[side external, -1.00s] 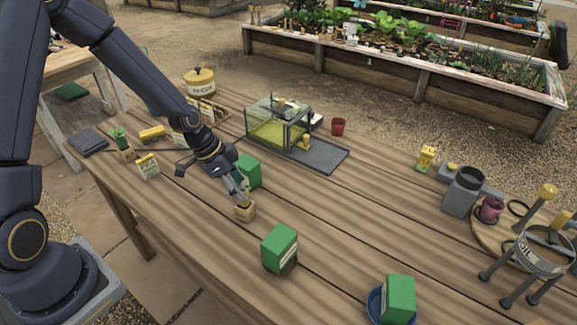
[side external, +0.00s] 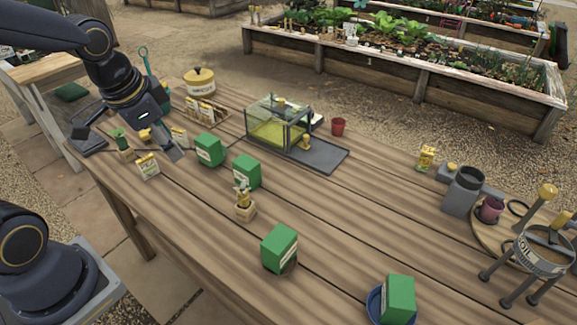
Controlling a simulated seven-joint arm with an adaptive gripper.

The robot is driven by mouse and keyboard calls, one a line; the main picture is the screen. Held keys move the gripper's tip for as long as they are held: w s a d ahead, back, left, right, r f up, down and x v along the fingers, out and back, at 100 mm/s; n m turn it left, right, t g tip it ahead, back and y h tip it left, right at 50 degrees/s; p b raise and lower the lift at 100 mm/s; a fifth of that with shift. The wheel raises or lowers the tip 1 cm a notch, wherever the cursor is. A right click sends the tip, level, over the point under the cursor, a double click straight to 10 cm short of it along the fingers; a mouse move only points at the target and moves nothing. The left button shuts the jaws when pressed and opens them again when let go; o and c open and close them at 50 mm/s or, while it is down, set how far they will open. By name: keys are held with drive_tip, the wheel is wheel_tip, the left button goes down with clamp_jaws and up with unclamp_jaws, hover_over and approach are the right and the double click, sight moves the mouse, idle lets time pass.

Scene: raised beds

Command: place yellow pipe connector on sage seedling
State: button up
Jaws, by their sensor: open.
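My gripper (side external: 172,151) is open, low over the left part of the table, among the small packets. A small wooden pot (side external: 244,212) stands alone mid-table, with a yellowish, upright thing (side external: 242,192) on it. I cannot tell whether this is the sage seedling's leaves, the yellow connector, or both. Another small pot with a bright green plant (side external: 118,134) stands left of my gripper. The yellow piece that lay behind the packets is mostly hidden by my gripper.
Green boxes (side external: 247,171) (side external: 210,150) (side external: 280,248) stand near the wooden pot. A yellow-labelled packet (side external: 147,166) is beside my gripper. A glass case (side external: 279,122) stands behind.

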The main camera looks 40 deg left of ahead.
drive_tip(key=s+r+n+t+h, duration=0.1)
drive_tip(key=s+r+n, duration=0.2)
drive_tip(key=s+r, duration=0.2)
drive_tip(key=shift+s+d+n+t, duration=0.4)
drive_tip(key=shift+s, duration=0.7)
